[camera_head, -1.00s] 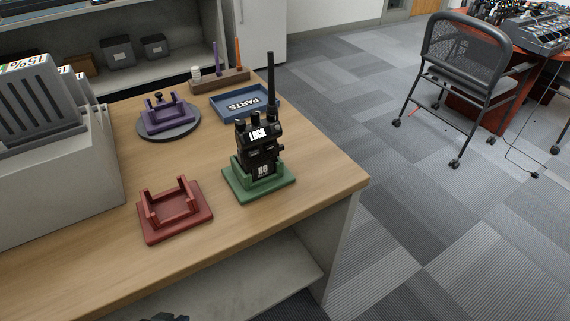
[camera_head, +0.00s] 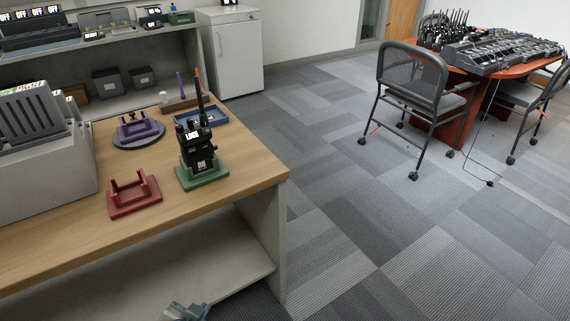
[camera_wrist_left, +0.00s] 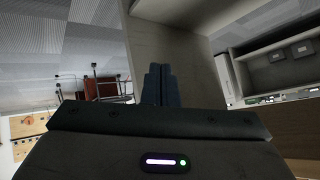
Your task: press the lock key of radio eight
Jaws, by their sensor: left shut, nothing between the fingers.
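A black radio (camera_head: 198,155) with a tall antenna stands upright in a green cradle (camera_head: 203,178) near the bench's right end. Its front has a white label reading 88 or similar, too small to be sure. The lock key (camera_head: 192,134), marked LOCK in white, is at its top left. My left gripper (camera_head: 190,312) shows at the bottom edge of the head view, low in front of the bench and well apart from the radio. In the left wrist view its two fingers (camera_wrist_left: 158,84) are together with nothing between them. My right gripper is not in view.
The wooden bench (camera_head: 240,172) also holds an empty red cradle (camera_head: 134,194), a purple cradle (camera_head: 138,128) on a round base, a blue tray (camera_head: 215,118) and a grey rack (camera_head: 35,150). Open carpet lies right of the bench, with a chair (camera_head: 415,95) and a red table beyond.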

